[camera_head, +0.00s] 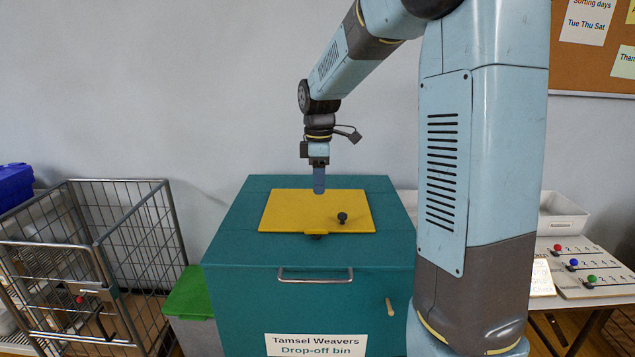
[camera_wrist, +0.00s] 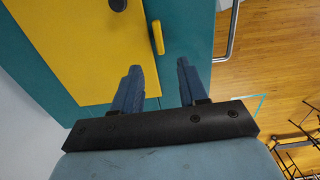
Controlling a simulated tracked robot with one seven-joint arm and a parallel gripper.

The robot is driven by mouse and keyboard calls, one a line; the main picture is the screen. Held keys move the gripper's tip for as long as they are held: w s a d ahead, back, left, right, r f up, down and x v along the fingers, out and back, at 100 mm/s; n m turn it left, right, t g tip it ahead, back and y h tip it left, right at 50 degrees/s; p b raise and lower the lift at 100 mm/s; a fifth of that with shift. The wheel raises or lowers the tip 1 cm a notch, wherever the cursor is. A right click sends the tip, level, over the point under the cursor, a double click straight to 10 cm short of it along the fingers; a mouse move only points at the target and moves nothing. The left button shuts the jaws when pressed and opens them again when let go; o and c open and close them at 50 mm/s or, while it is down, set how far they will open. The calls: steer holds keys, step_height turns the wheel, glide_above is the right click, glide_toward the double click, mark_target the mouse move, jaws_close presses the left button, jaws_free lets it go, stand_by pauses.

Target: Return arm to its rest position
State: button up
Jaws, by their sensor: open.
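My gripper (camera_head: 319,188) hangs pointing down over the yellow panel (camera_head: 285,212) on top of the teal drop-off bin (camera_head: 240,245). In the wrist view my gripper (camera_wrist: 158,85) shows two blue fingers spread apart with nothing between them. The yellow panel (camera_wrist: 75,50) lies beneath, with a dark round knob (camera_wrist: 118,4) and a yellow tab (camera_wrist: 157,38) at its edge. The panel lies flat on the bin top. Whether the fingertips touch it is hard to tell, but they look apart from it. My arm reaches out from the right and bends down at the wrist.
A wire cage cart (camera_head: 120,184) stands left of the bin, with a green-lidded box (camera_head: 190,293) between them. A table at right holds a white tray (camera_head: 562,222) and a board with coloured knobs (camera_head: 590,283). A handle (camera_head: 316,281) sticks out from the bin's front. A wall stands behind.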

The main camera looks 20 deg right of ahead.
steer(key=s+r+m+t, duration=0.2)
steer(key=s+m, duration=0.5)
steer(key=s, duration=0.7)
steer(key=s+r+m+t, duration=0.3)
steer(key=s+r+m, duration=0.2)
steer(key=s, duration=0.9)
steer(key=m, duration=0.2)
steer(key=shift+d+r+m+t, duration=0.25)
steer(key=shift+m+t, duration=0.05)
